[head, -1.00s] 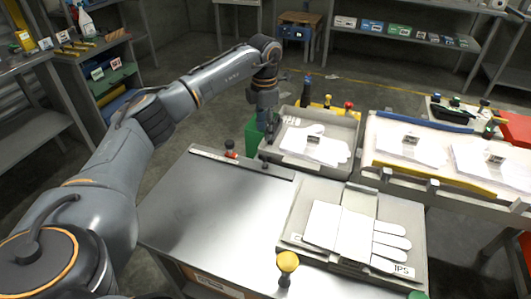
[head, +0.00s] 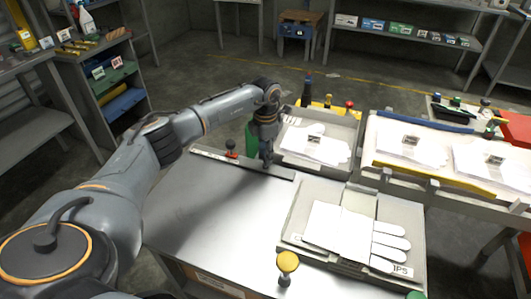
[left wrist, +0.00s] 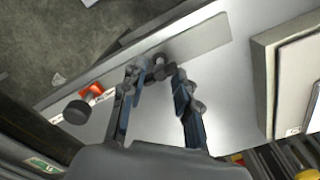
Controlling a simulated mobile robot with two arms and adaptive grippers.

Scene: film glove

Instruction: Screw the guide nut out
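A metal guide bar (head: 212,155) lies along the back left edge of the steel table; it also shows in the left wrist view (left wrist: 205,38). A small dark round nut (left wrist: 158,67) sits on the bar, between my left fingertips. My left gripper (head: 267,160) points down over the right part of the bar, and in the left wrist view (left wrist: 156,76) its two fingers stand apart on either side of the nut. I cannot tell whether they touch it. In the head view the gripper hides the nut. My right gripper is not in view.
A red and black knob (head: 231,149) stands on the bar left of the gripper, close to a finger in the left wrist view (left wrist: 80,108). A grey tray (head: 341,171) with white gloves is close on the right. A glove tray (head: 300,213) and yellow knob (head: 288,262) are nearer.

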